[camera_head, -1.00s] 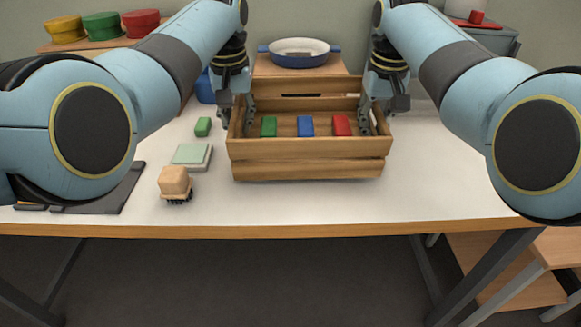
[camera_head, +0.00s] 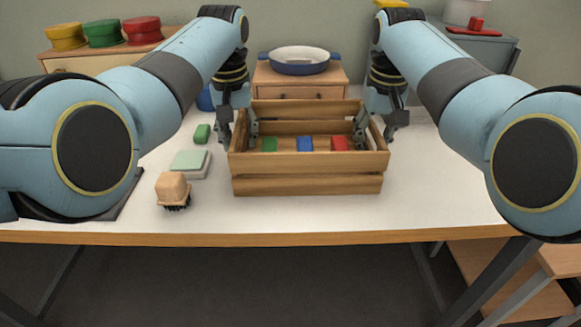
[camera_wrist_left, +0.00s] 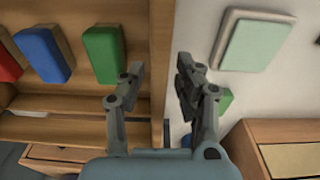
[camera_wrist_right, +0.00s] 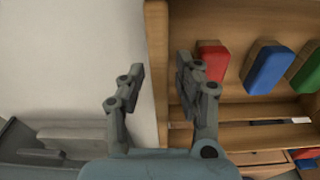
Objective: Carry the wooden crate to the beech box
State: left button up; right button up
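The wooden crate (camera_head: 308,184) stands on the white table, with a green block (camera_head: 269,145), a blue block (camera_head: 305,144) and a red block (camera_head: 338,144) inside. My left gripper (camera_head: 239,136) is open, its fingers on either side of the crate's left end wall; the left wrist view shows gaps beside the wall (camera_wrist_left: 161,60). My right gripper (camera_head: 375,135) is open and straddles the right end wall (camera_wrist_right: 157,60) likewise, with gaps showing. I cannot tell which wooden piece is the beech box; a small wooden drawer unit (camera_head: 300,91) stands behind the crate.
A brush (camera_head: 172,188), a pale green pad (camera_head: 190,161) and a loose green block (camera_head: 202,134) lie left of the crate. A blue-rimmed pan (camera_head: 300,61) sits on the drawer unit. The table's front edge (camera_head: 300,239) is clear, with free room right of the crate.

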pick_arm(q)
jog(key=shift+r, duration=0.1)
jog(key=r, duration=0.7)
jog(key=s+r, duration=0.1)
jog(key=r, duration=0.3)
jog(key=shift+r, duration=0.1)
jog(key=shift+s+r, duration=0.1)
jog(key=shift+r, duration=0.1)
pick_arm(e)
jog(key=shift+r, duration=0.1)
jog(key=r, duration=0.7)
jog(key=s+r, duration=0.1)
jog(key=r, duration=0.3)
jog(key=shift+s+r, duration=0.1)
jog(key=shift+r, duration=0.25)
